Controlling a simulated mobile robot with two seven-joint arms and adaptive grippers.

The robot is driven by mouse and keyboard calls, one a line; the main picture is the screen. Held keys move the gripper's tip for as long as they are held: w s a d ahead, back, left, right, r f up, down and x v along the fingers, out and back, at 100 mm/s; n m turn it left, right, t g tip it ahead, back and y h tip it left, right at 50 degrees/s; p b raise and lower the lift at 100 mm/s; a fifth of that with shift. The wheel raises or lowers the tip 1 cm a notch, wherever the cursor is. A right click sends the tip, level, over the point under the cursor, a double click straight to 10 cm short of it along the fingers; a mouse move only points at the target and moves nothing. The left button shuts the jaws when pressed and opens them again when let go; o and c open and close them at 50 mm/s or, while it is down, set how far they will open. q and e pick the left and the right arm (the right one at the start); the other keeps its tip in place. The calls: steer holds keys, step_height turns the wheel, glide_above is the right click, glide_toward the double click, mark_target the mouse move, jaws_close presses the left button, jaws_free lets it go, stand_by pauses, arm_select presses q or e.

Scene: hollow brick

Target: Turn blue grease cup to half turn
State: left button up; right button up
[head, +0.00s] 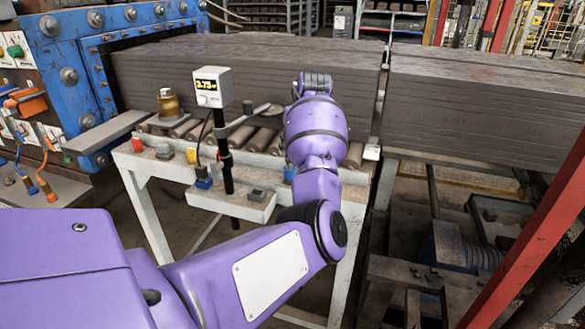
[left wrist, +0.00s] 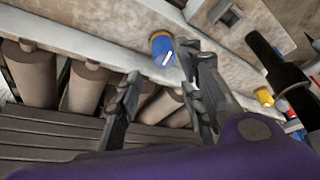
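The blue grease cup (left wrist: 160,46) shows in the left wrist view as a round blue cap with a white line, on the beige rail of the roller stand. In the head view a small blue part of it (head: 290,173) shows beside my purple arm, which hides the rest. My left gripper (left wrist: 164,72) is open and empty, its two dark fingers apart. The cup appears just beyond the fingertips, nearer the right finger, and not between them. In the head view the left gripper (head: 313,83) is over the rollers in front of the brick column. My right gripper is not in view.
A yellow cap (head: 191,155) and a red cap (head: 137,145) sit on the same rail. A black post with a white display (head: 212,87) stands left of my arm. Rollers (left wrist: 86,84) and the extruded brick column (head: 480,100) lie close to the gripper.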

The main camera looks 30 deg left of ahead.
mark_target(290, 173)
arm_select(q)
steer(key=x, duration=0.7)
steer(key=shift+f+b, duration=0.2)
steer(key=shift+b, duration=0.1)
steer(key=shift+r, duration=0.1)
jaws_close()
